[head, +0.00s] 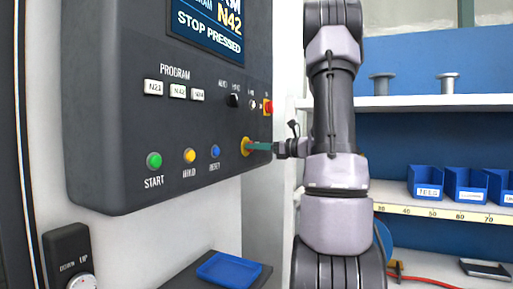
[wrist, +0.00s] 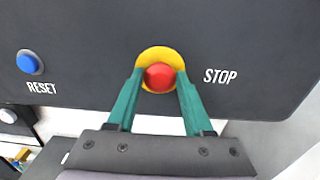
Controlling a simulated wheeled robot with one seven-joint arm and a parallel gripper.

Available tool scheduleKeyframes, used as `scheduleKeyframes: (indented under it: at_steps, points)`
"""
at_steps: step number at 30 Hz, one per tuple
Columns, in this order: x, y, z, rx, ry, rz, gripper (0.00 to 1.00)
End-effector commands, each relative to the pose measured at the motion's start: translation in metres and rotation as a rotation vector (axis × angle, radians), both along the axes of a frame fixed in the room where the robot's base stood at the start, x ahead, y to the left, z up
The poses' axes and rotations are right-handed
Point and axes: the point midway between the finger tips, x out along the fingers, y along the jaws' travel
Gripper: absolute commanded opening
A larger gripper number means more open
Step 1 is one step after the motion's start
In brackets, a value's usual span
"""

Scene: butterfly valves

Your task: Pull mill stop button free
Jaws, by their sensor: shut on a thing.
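The mill stop button (wrist: 159,77) is a round red mushroom head on a yellow collar, left of the STOP label in the wrist view. In the head view its yellow collar (head: 245,147) shows on the lower right of the dark panel, and the red head is hidden. My gripper (wrist: 161,76) has its green fingers on both sides of the red head, shut on it. The fingers also show in the head view (head: 261,146), reaching the panel from the right. The panel's screen (head: 208,22) reads STOP PRESSED.
A blue RESET button (wrist: 30,62) sits left of the stop button. Yellow HOLD (head: 189,156) and green START (head: 154,160) buttons are farther left. A red switch on yellow (head: 267,107) is above. A blue tray (head: 229,268) lies below the panel. Blue bins (head: 465,184) stand at right.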

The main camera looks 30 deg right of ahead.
Motion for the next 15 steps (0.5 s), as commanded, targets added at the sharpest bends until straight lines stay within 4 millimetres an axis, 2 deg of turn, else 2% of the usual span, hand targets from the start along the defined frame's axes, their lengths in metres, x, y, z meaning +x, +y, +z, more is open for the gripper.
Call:
scheduleKeyframes:
  at_steps: [6, 12, 13, 15]
  points:
    - [-0.0083, -0.0065, -0.0002, -0.001, 0.001, -0.001, 0.0]
    - [-0.0085, -0.0067, -0.0004, -0.001, 0.001, -0.001, 0.0]
    - [-0.0085, -0.0067, -0.0004, -0.001, 0.001, -0.001, 0.59]
    - [-0.0085, -0.0068, -0.0004, -0.001, 0.001, -0.001, 0.8]
